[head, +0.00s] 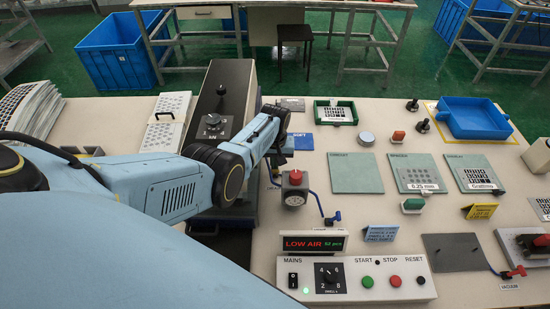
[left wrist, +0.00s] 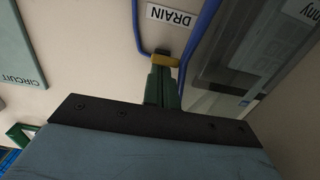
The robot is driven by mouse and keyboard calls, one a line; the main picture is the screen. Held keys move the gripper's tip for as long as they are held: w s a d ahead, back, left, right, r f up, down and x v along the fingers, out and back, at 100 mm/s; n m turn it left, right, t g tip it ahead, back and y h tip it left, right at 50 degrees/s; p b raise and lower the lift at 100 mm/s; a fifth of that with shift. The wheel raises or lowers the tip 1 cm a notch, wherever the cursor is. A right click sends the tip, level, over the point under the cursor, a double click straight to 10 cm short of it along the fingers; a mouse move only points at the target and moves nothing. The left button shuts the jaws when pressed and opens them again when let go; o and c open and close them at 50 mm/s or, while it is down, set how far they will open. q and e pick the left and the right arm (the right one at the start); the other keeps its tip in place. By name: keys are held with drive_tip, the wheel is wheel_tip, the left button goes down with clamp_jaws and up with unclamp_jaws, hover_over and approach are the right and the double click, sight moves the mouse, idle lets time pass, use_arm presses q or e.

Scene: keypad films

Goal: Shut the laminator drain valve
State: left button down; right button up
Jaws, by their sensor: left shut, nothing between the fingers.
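The drain valve shows in the left wrist view as a short yellow handle (left wrist: 165,61) on a dark body, with blue tubing (left wrist: 137,35) beside it. A white DRAIN label (left wrist: 170,15) lies close by. My left gripper (left wrist: 162,72) is shut and empty, its dark green fingertips right at the handle; I cannot tell whether they touch. In the head view my left gripper (head: 277,160) points down beside the laminator (head: 232,85), a grey and black machine with a dial. My arm hides the valve there. My right gripper is not in view.
A gauge with a red knob (head: 295,187) stands just right of my left gripper. The control box (head: 350,280) has a LOW AIR display (head: 314,242). Teal plates (head: 355,173) and a blue tray (head: 472,118) lie to the right. A red-handled vacuum valve (head: 514,272) is at the far right.

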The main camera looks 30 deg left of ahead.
use_arm(q)
drive_tip(key=shift+w+a+b, duration=0.15)
drive_tip(key=shift+w+b, duration=0.15)
drive_tip(key=shift+b, duration=0.05)
wheel_tip(320, 180, up, 8)
drive_tip(key=p, duration=0.8)
idle(0.4)
